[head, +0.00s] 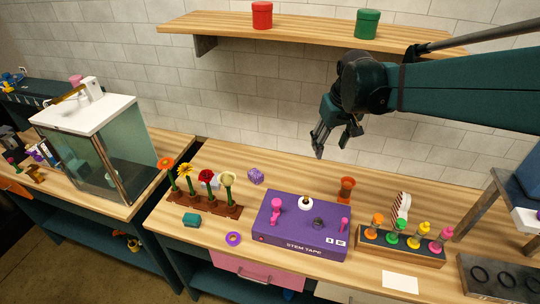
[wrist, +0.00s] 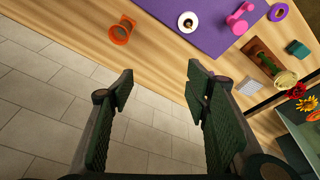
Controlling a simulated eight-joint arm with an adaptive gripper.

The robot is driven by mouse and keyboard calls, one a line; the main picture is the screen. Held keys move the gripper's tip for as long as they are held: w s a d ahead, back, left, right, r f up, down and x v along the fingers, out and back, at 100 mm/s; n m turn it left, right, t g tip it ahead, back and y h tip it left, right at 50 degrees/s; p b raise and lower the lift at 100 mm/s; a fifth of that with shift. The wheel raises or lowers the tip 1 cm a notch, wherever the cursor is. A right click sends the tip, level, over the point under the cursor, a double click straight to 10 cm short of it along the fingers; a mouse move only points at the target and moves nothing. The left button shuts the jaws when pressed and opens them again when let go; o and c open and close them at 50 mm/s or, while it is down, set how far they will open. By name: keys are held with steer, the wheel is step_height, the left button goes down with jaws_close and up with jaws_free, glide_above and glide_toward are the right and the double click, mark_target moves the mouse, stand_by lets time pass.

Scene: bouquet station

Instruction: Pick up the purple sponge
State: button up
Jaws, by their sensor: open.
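The purple sponge (head: 256,176) is a small speckled block on the wooden counter, behind and left of the purple stem tape box (head: 301,224) in the head view.
A flower rack (head: 205,204) is left of the sponge, with a teal block (head: 191,219) and purple ring (head: 234,239) in front. A shelf (head: 300,26) overhangs the back. Bottles in a rack (head: 400,246) stand right.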

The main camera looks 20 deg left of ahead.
steer(key=w+a+f+n+g, duration=0.1)
steer(key=w+a+f, duration=0.35)
steer(key=a, duration=0.35)
steer(key=w+a+f+n+g, duration=0.1)
steer(key=w+a+f+n, duration=0.15)
steer(key=a+f, duration=0.4)
steer(key=n+g+h, duration=0.1)
steer(key=n, duration=0.1)
glide_above(255, 173)
steer(key=d, duration=0.1)
steer(key=shift+m, duration=0.25)
step_height(255, 173, down, 12)
steer(key=shift+w+f+b, duration=0.15)
steer(key=shift+b, duration=0.25)
steer(key=shift+a+f, duration=0.3)
steer(key=shift+f, duration=0.1)
steer(key=shift+f, duration=1.25)
steer(key=shift+f, duration=0.15)
steer(key=shift+a+f, duration=0.15)
steer(key=shift+f, duration=2.35)
